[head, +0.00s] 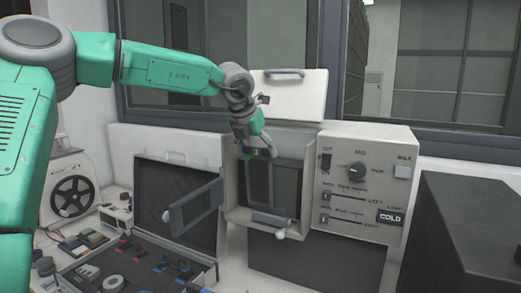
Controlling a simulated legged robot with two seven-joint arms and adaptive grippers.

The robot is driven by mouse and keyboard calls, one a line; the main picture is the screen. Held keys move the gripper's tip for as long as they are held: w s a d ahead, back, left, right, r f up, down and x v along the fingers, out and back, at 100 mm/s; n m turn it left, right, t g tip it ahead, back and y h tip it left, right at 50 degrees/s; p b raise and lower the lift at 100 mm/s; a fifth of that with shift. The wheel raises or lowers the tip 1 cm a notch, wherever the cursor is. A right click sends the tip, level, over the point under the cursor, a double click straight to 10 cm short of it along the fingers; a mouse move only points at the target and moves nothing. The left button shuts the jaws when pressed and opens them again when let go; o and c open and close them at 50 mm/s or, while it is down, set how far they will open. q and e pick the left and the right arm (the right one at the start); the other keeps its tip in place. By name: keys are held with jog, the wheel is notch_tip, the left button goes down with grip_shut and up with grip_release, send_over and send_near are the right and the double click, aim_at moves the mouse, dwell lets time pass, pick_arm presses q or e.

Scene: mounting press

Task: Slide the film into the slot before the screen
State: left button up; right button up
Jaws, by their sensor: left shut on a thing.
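My left gripper (261,152) reaches down from above into the open front of the beige press (366,185). It is shut on the top edge of the film (259,186), a dark upright panel with a grey border. The film stands at the left part of the opening, in front of the dark screen (288,188). I cannot tell whether its lower edge is in the slot. My right gripper is not in view.
A white lid (290,95) with a handle stands raised above the press. A hinged grey door (194,207) stands open at the left. An open case (178,178) with small parts and a reel device (72,190) are further left. A dark box (470,235) stands at right.

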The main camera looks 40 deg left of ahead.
pick_arm(q)
jog(key=shift+w+a, duration=0.1)
jog(key=shift+w+r, duration=0.1)
jog(key=d, duration=0.1)
jog(key=w+d+r+p, duration=0.1)
jog(key=shift+d, duration=0.3)
jog(key=shift+w+d+p, duration=0.3)
jog(key=shift+p, duration=0.15)
jog(key=shift+w+a+f+p, duration=0.15)
jog(key=shift+w+a+p, duration=0.1)
jog(key=shift+a+p, duration=0.25)
jog(key=shift+w+a+f+p, duration=0.1)
jog(key=shift+w+a+p, duration=0.1)
jog(key=shift+a+p, duration=0.25)
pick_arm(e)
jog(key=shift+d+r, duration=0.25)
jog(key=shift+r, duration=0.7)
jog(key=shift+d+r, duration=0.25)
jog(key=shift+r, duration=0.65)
